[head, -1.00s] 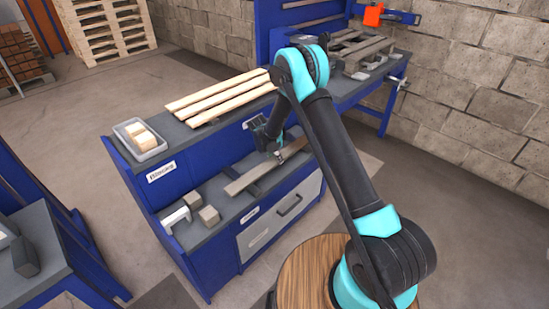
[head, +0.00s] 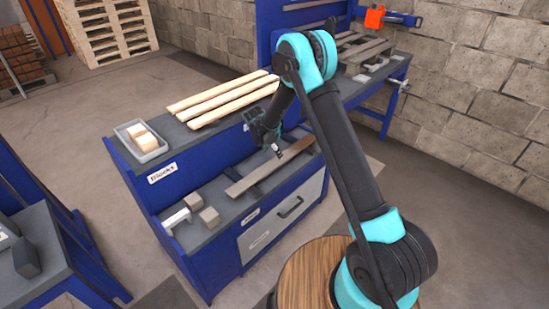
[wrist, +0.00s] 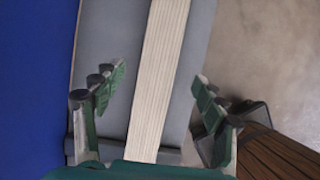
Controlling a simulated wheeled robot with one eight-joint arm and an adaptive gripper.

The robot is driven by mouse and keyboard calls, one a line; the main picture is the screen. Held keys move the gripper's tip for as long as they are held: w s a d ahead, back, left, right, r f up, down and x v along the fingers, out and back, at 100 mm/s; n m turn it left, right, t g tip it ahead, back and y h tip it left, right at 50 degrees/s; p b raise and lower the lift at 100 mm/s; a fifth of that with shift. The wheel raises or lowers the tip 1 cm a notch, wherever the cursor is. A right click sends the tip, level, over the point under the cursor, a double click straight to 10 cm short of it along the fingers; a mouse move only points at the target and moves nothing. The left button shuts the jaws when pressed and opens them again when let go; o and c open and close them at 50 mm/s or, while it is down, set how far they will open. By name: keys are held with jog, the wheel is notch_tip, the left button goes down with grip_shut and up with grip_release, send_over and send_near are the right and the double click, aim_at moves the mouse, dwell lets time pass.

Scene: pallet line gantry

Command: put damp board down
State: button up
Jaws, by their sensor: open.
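The damp board appears to be the long grey-brown board (head: 256,179) lying on the lower shelf of the blue bench. In the wrist view the board (wrist: 158,80) looks pale and runs lengthwise between my two fingers. My gripper (head: 279,153) is just above the board, toward its far end. In the wrist view my gripper (wrist: 160,84) is open, with a gap on each side of the board and neither finger touching it. The board appears to lie across dark low supports, one of which shows near the gripper's base.
On the same shelf are two wooden blocks (head: 209,217) and a white bracket-like piece (head: 175,220). Pale slats (head: 222,98) and a tray with blocks (head: 142,141) sit on the upper top. A vise-like orange tool (head: 374,16) is at the back.

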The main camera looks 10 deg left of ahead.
jog(key=v, duration=0.6)
jog(key=s+d+r+m+y, duration=0.1)
jog(key=s+d+r+m, duration=0.55)
jog(key=d, duration=0.35)
jog(key=s+d+r+m, duration=0.5)
jog(key=d+r+m, duration=0.15)
jog(key=d, duration=0.35)
jog(key=s+d+m, duration=0.4)
jog(key=s+m, duration=0.1)
jog(key=s, duration=0.2)
jog(key=s+d+f+m+y, duration=0.1)
jog(key=s+d+m, duration=0.3)
jog(key=s, duration=0.4)
jog(key=s+d+m, duration=0.4)
jog(key=s+m, duration=0.2)
jog(key=s, duration=0.2)
jog(key=shift+f+t+y, duration=0.2)
jog(key=shift+t+y, duration=0.2)
